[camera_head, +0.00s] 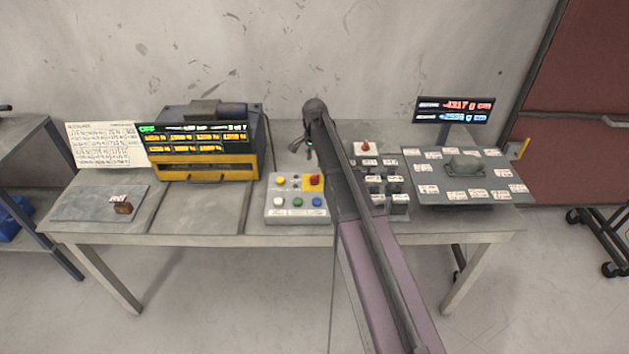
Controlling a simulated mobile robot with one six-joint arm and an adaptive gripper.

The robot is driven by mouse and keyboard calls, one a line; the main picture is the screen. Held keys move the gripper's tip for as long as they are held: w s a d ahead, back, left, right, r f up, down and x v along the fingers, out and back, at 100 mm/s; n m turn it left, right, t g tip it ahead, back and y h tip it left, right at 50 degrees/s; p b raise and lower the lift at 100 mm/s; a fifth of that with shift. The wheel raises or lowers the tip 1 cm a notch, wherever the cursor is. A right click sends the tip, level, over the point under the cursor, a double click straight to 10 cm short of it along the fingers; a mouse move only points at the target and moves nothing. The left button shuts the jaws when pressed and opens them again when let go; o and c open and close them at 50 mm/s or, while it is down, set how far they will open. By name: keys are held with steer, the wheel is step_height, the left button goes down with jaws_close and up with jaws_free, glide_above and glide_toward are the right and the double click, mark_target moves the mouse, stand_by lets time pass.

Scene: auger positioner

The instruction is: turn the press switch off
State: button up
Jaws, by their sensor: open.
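A grey control box (297,206) sits at the middle of the table. It carries yellow, white, green and blue buttons, and a red control (313,181) on a yellow plate. A separate small orange-red knob or lever (366,145) stands on a white plate farther back to the right. I cannot tell from labels which control is the press switch, nor its position. My gripper (302,147) is open, small in view, behind the control box and apart from the red control. My arm covers part of the table right of the box.
A yellow and dark machine (205,163) with a lit display stands at left, beside a paper sheet (105,145). Several small dark blocks (391,187) stand right of my arm. A labelled board (427,190) and a display (455,110) are at right.

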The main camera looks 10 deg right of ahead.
mark_target(315, 176)
steer(key=shift+f+b, duration=3.6)
steer(key=shift+f, duration=0.25)
jaws_close()
